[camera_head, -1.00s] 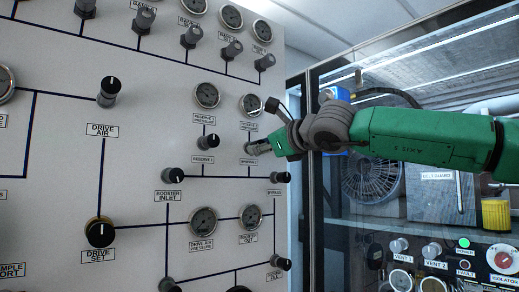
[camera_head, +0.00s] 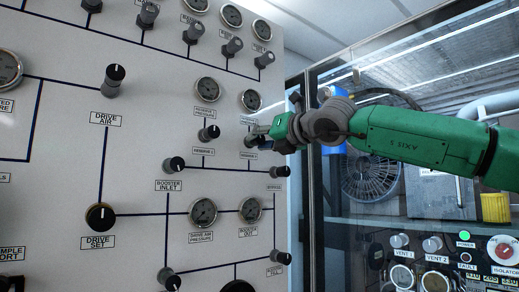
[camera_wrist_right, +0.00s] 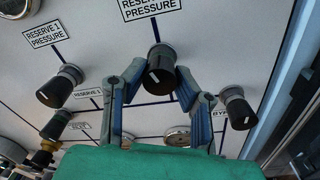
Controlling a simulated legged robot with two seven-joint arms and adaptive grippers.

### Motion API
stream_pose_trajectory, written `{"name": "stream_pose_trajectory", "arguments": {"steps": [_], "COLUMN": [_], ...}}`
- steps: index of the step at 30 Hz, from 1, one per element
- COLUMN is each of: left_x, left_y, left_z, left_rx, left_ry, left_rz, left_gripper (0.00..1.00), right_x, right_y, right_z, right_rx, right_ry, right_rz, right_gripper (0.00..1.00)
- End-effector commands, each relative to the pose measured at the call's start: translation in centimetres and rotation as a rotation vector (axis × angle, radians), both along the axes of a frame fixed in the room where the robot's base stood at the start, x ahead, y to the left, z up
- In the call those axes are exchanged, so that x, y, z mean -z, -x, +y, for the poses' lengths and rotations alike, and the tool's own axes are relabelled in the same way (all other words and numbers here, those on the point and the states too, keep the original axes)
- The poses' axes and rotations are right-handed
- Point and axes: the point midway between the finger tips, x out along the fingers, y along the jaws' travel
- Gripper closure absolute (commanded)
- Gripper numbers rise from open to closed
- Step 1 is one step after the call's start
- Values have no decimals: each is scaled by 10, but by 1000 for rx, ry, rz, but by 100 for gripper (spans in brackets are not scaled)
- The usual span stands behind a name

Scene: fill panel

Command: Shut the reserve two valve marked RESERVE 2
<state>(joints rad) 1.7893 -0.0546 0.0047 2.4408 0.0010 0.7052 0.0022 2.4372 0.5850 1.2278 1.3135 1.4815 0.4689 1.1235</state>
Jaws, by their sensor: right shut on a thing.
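The RESERVE 2 valve knob (camera_wrist_right: 160,72) is a black knob on a grey base, seen in the right wrist view below a label reading RESERVE PRESSURE, its number cut off. My right gripper (camera_wrist_right: 160,78) has a finger on each side of this knob and is shut on it. In the head view my right gripper (camera_head: 258,138) reaches the panel from the right, just below the right reserve gauge (camera_head: 251,100). The fingers and wrist hide most of the knob there. The white mark on the knob cannot be read clearly. My left gripper is not in view.
The RESERVE 1 knob (camera_head: 209,133) is close on the left. The BYPASS knob (camera_head: 281,171) sits just below right of my gripper. The BOOSTER INLET knob (camera_head: 174,164) is lower left. A glazed cabinet (camera_head: 400,200) stands right of the panel (camera_head: 60,150).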

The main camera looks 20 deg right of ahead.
Motion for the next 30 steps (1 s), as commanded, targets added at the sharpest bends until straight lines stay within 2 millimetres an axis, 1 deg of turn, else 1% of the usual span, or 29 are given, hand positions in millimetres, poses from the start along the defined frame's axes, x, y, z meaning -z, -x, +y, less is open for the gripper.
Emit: {"name": "stream_pose_trajectory", "arguments": {"steps": [1,9,15,21,30], "left_x": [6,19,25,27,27], "left_y": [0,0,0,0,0], "left_z": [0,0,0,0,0], "left_rx": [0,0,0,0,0], "left_ry": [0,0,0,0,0], "left_rz": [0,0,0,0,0], "left_gripper": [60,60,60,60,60], "right_x": [10,8,6,5,3], "right_y": [-2,-2,-2,-2,-2], "right_z": [1,0,0,0,0], "right_rx": [1,4,5,5,5], "right_ry": [-33,-211,-292,-331,-341], "right_rz": [25,90,117,130,132], "right_gripper": [100,100,100,100,100]}}
